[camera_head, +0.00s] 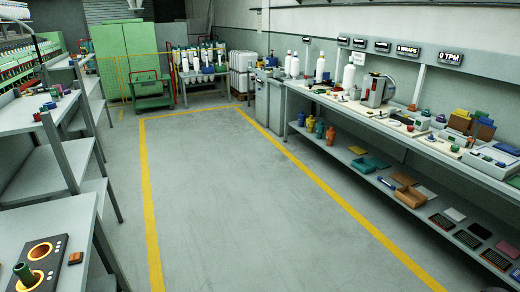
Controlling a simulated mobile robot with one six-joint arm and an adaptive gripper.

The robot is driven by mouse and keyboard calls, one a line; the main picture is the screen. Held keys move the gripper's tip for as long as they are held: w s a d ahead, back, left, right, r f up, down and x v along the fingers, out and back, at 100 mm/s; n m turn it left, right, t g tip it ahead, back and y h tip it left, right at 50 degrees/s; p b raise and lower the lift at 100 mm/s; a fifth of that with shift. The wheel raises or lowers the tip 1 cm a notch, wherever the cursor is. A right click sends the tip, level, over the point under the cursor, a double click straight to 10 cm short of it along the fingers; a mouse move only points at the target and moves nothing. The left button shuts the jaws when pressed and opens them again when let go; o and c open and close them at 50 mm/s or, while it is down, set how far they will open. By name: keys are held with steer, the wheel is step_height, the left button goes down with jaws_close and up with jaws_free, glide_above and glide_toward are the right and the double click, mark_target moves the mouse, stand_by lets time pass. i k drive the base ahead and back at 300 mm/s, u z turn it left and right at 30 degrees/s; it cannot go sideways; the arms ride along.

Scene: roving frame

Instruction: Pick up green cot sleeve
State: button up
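A dark green, upright cylinder that looks like the green cot sleeve (24,274) stands at the lower left. It is at or in the near ring of a black plate (42,246) with orange-rimmed round holes. The plate lies on the near left grey bench (78,214). Small green pieces also show on the right bench, one near a blue-grey block (455,148); they are too small to tell whether any is a sleeve. My gripper is not in view.
A small brown-orange block (75,258) lies beside the plate. Grey shelving (62,150) stands behind the near left bench. The long right bench (400,130) is crowded with parts. The grey floor (225,190) between yellow lines is clear.

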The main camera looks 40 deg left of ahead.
mark_target(22, 271)
steer(key=z, duration=0.65)
steer(key=k, duration=0.15)
steer(key=u, duration=3.35)
steer(key=i, duration=1)
steer(key=u, duration=0.1)
steer(key=k, duration=0.2)
steer(key=u, duration=0.05)
